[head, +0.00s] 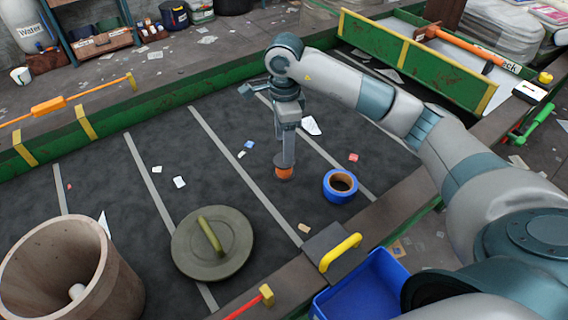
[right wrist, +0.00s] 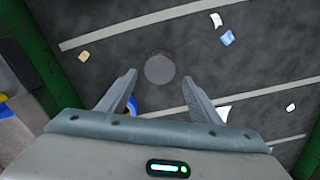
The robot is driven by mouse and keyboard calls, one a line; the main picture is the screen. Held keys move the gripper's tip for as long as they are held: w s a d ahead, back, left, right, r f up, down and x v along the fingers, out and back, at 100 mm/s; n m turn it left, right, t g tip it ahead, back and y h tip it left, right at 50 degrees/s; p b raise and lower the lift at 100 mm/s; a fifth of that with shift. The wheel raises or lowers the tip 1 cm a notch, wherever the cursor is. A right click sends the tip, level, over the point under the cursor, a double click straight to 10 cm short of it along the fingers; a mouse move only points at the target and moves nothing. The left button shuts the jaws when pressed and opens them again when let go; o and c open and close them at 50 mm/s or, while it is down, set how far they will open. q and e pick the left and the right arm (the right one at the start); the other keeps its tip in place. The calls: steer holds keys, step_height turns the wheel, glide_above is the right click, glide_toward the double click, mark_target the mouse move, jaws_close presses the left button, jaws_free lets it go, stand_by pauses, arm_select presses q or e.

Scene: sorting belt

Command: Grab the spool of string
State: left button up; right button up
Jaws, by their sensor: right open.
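A small orange spool (head: 284,173), likely the spool of string, stands upright on the dark belt. My right gripper (head: 286,157) is directly above it, pointing down, with the fingertips close to its top and partly hiding it. In the right wrist view a round grey disc (right wrist: 160,69), apparently the spool's top, lies just beyond and between the tips of my right gripper (right wrist: 159,79). The fingers are apart with nothing held between them. Whether they touch the spool is unclear. My left gripper is not in view.
A blue tape roll (head: 340,186) lies right of the spool. A round lid (head: 212,245) with a handle and a large round container (head: 55,265) stand nearer left. A blue bin (head: 365,290) is at the front. Paper scraps dot the belt; green rails edge it.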

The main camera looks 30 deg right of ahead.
mark_target(284, 167)
step_height(284, 167, down, 2)
steer(key=shift+f+p, duration=0.2)
steer(key=shift+p, duration=0.1)
steer(key=shift+f, duration=0.55)
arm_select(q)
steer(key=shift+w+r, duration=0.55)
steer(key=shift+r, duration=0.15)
arm_select(e)
steer(key=shift+f, duration=0.1)
steer(key=shift+f+p, duration=0.6)
steer(key=shift+p, duration=0.25)
step_height(284, 167, down, 3)
steer(key=shift+r+p, duration=0.1)
steer(key=shift+p, duration=0.65)
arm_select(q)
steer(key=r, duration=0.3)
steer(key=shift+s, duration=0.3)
arm_select(e)
steer(key=shift+f, duration=0.5)
